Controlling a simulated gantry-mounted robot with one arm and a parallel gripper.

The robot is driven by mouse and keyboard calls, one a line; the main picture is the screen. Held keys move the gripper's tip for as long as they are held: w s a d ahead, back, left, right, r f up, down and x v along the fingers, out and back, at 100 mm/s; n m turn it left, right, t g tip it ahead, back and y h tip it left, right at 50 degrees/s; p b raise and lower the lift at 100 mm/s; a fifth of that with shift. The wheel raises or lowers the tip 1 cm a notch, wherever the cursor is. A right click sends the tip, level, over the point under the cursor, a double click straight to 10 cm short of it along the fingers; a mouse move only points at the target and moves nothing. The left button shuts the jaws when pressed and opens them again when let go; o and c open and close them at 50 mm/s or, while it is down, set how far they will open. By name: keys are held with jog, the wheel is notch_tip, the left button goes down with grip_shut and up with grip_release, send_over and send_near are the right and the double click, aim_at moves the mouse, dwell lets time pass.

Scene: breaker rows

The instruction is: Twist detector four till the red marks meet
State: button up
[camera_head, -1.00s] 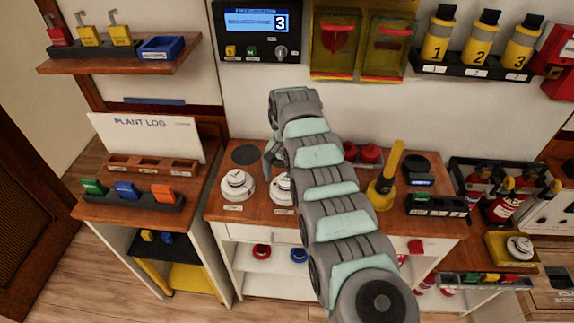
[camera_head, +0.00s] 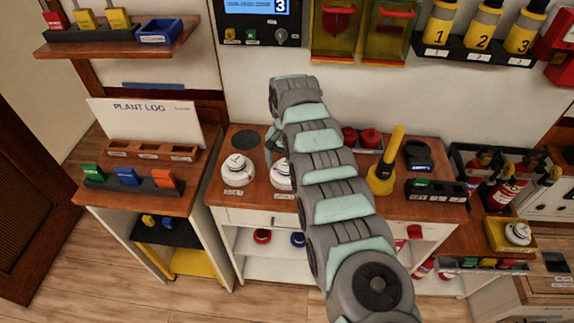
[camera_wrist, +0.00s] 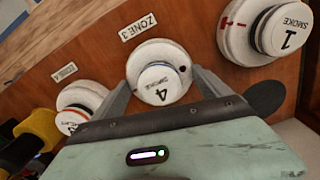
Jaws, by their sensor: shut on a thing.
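Detector four (camera_wrist: 160,82), a white round head marked 4 on a white base, sits on the wooden top beside the ZONE 3 label (camera_wrist: 138,27). In the head view it is the second white detector (camera_head: 280,174), partly hidden by my arm. My gripper (camera_wrist: 164,78) has one finger on each side of it and is shut on it.
Detector 1 (camera_wrist: 281,30), with red marks on its rim, is close on the right in the wrist view. Another detector (camera_wrist: 82,104) is on the left. A flat dark disc (camera_wrist: 265,98) lies nearby. A yellow plunger-like tool (camera_head: 383,172) stands right of my arm.

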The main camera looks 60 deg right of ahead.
jog(key=shift+c, duration=0.6)
jog(key=shift+r+m+p, duration=0.1)
jog(key=shift+m+p, duration=0.2)
jog(key=shift+p, duration=0.1)
jog(key=shift+m+p, duration=0.5)
jog(key=shift+m+p, duration=0.35)
jog(key=shift+m, duration=0.15)
jog(key=shift+a+m, duration=0.1)
jog(key=shift+m, duration=0.5)
jog(key=shift+s+m+b, duration=0.1)
jog(key=shift+m+b, duration=0.25)
jog(key=shift+m, duration=1.05)
jog(key=o, duration=1.3)
jog(key=shift+c, duration=0.2)
